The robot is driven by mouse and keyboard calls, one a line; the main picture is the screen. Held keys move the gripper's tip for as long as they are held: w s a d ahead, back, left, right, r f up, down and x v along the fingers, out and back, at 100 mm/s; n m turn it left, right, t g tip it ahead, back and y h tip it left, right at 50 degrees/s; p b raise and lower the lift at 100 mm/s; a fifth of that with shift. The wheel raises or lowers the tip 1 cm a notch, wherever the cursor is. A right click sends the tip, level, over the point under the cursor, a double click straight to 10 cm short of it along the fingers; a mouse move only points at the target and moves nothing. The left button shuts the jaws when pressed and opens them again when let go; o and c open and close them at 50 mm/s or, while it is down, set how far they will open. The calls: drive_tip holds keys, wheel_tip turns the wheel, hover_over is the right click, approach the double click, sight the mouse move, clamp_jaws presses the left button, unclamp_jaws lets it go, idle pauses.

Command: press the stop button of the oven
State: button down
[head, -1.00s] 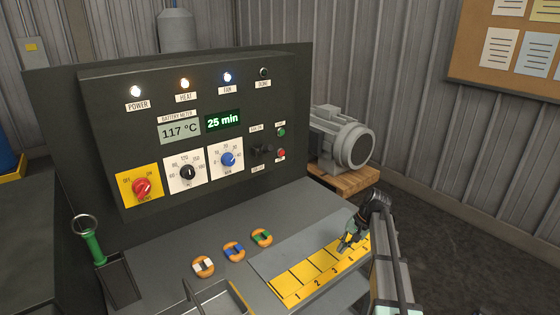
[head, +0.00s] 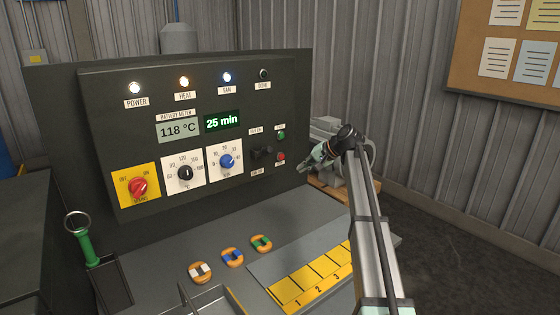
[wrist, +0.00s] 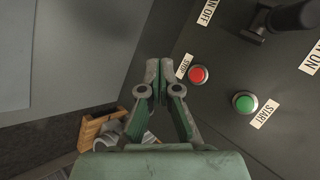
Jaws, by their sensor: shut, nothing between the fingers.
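The oven's control panel (head: 110,100) is dark, with lit POWER, HEAT and FAN lamps and displays reading 118 °C and 25 min. The red stop button (head: 281,157) is at the panel's right side, below the green start button (head: 281,135). In the wrist view the red button (wrist: 198,75) sits beside its STOP label, with the green button (wrist: 244,102) to its right. My gripper (head: 302,168) is shut and empty, just right of the red button. In the wrist view its fingertips (wrist: 159,66) are left of the red button; contact cannot be told.
A black switch (head: 262,152) sits left of the buttons. A grey motor (head: 328,126) on a wooden block stands behind my arm.

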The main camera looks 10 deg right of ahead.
drive_tip(key=shift+w, duration=0.1)
idle(0.3)
drive_tip(key=w+a, duration=0.4)
drive_tip(key=w, duration=0.3)
drive_tip(key=shift+w+a+b, duration=0.25)
drive_tip(key=shift+b, duration=0.1)
drive_tip(key=shift+w, duration=0.1)
idle(1.4)
drive_tip(key=shift+w+a, duration=0.2)
drive_tip(key=shift+w, duration=0.05)
drive_tip(key=shift+w+a, duration=0.2)
drive_tip(key=shift+w, duration=0.15)
idle(0.7)
drive_tip(key=shift+s, duration=0.15)
drive_tip(key=shift+s+d, duration=0.4)
drive_tip(key=shift+s, duration=0.2)
drive_tip(key=shift+s, duration=0.1)
idle(0.3)
drive_tip(key=shift+s+d+p, duration=0.2)
drive_tip(key=shift+s+d, duration=0.25)
drive_tip(key=shift+s, duration=0.25)
drive_tip(key=shift+s+d+p, duration=0.15)
drive_tip(key=shift+s+d, duration=0.25)
drive_tip(key=shift+s, duration=0.25)
drive_tip(key=shift+s+d+p, duration=0.2)
drive_tip(key=shift+s+d, duration=0.25)
drive_tip(key=shift+s, duration=0.25)
